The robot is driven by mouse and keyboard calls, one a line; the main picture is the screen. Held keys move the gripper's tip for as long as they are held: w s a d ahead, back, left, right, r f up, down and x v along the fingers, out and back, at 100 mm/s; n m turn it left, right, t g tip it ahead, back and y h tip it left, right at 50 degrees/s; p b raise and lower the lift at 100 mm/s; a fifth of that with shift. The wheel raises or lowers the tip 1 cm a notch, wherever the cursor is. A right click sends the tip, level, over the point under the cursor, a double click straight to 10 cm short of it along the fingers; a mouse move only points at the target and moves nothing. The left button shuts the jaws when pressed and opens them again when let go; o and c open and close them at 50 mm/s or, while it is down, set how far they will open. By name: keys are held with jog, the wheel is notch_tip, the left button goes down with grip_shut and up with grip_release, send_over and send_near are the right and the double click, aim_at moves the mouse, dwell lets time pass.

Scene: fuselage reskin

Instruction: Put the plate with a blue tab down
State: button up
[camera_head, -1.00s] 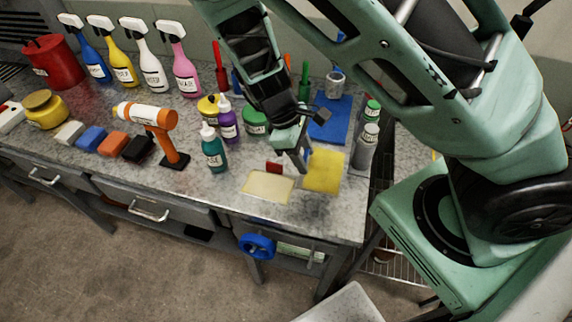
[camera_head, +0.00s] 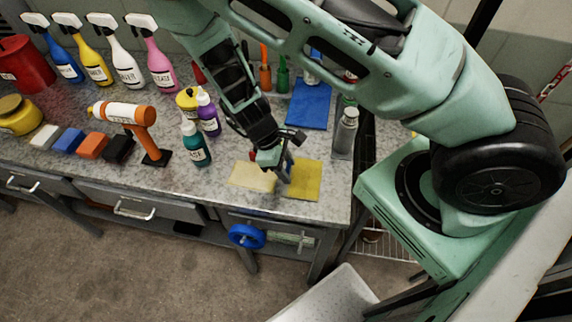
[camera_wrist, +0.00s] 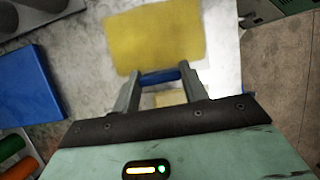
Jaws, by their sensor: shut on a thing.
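The yellow plate (camera_head: 306,182) is at the front right of the counter, beside the cream plate (camera_head: 250,177). In the wrist view the yellow plate (camera_wrist: 157,35) extends beyond my fingertips. Its blue tab (camera_wrist: 160,75) is between the two fingers. My gripper (camera_head: 281,171) is shut on this tab, low over the counter; it also shows in the wrist view (camera_wrist: 159,81). I cannot tell whether the plate touches the counter. A small red tab shows at the far edge of the cream plate, partly hidden by my gripper.
A blue mat (camera_head: 308,104) lies behind, with a grey can (camera_head: 345,134) to its right. Teal (camera_head: 195,145) and purple (camera_head: 208,113) bottles and an orange drill-like tool (camera_head: 140,122) stand left. The counter's front edge is close to both plates.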

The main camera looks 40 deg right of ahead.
jog(key=shift+f, duration=0.15)
jog(key=o, duration=1.1)
jog(key=shift+o, duration=0.2)
